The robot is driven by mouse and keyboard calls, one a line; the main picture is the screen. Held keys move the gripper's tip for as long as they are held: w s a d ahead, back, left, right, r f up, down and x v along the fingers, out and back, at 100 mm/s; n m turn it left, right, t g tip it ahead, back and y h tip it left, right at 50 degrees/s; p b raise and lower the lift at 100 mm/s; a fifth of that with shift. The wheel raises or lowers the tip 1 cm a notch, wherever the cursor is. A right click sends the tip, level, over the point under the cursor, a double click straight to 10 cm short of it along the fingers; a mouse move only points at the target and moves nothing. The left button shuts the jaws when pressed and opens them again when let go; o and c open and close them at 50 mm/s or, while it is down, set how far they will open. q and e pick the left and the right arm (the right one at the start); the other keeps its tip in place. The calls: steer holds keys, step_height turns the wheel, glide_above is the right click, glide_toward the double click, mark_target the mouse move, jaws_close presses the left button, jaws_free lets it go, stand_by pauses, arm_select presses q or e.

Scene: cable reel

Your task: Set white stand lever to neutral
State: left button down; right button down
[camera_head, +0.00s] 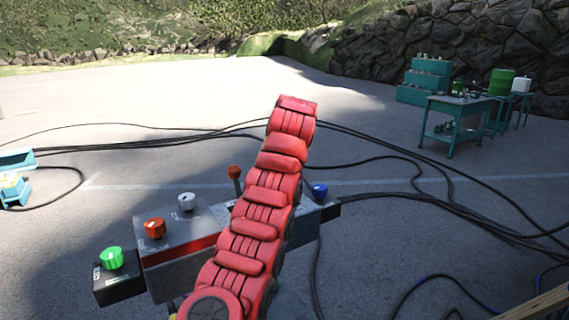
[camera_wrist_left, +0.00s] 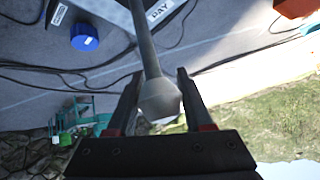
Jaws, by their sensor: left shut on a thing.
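In the left wrist view, a lever with a thin grey shaft and a pale, faceted knob (camera_wrist_left: 160,99) comes down from the top; I take it as the white stand lever. My left gripper (camera_wrist_left: 155,74) is shut on it, one dark finger on each side of the knob. A plate marked "DAY" (camera_wrist_left: 159,11) is near the shaft's upper part. In the head view, the grey control box (camera_head: 172,265) is at lower centre, partly covered by a red segmented shape. That view shows neither the white lever nor my left gripper. My right gripper is in neither view.
Black cables (camera_head: 390,150) cross the pavement. Teal tables (camera_head: 459,104) stand far right. Open pavement lies beyond.

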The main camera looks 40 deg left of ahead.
arm_select(q)
steer(key=shift+a, duration=0.1)
steer(key=shift+c, duration=1.5)
jaws_free()
steer(key=shift+a, duration=0.1)
steer(key=b+v, duration=0.3)
steer(key=v, duration=0.2)
steer(key=shift+s+d+r, duration=0.2)
steer(key=shift+d, duration=0.15)
steer(key=p+v, duration=0.5)
steer(key=v, duration=0.6)
steer(key=shift+r, duration=0.3)
